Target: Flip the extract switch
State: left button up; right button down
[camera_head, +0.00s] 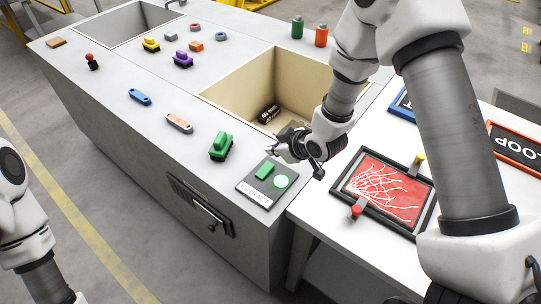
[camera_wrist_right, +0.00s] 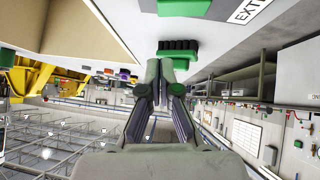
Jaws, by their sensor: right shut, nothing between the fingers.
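The extract panel (camera_head: 245,189) is a dark-edged plate at the near right corner of the counter. In the right wrist view, the switch (camera_wrist_right: 183,6) and the EXTRACT label (camera_wrist_right: 247,10) show upside down at the top edge. My right gripper (camera_head: 272,149) is shut and empty, above and just beyond the panel, apart from the switch. Its fingers also show in the right wrist view (camera_wrist_right: 163,82). Only links of my left arm show, not its gripper.
A beige bin (camera_head: 234,97) with a dark object (camera_head: 268,114) inside lies behind. A framed red board (camera_head: 385,194) is on the white table at right. Several small toys stand farther left.

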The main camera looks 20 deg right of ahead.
aim_at(271, 164)
jog(key=f, duration=0.1)
jog(key=w+f, duration=0.1)
jog(key=f, duration=0.1)
jog(key=f+p, duration=0.1)
jog(key=shift+w+a+f, duration=0.15)
jog(key=shift+w+f, duration=0.05)
jog(key=shift+w, duration=0.2)
jog(key=shift+f, duration=0.65)
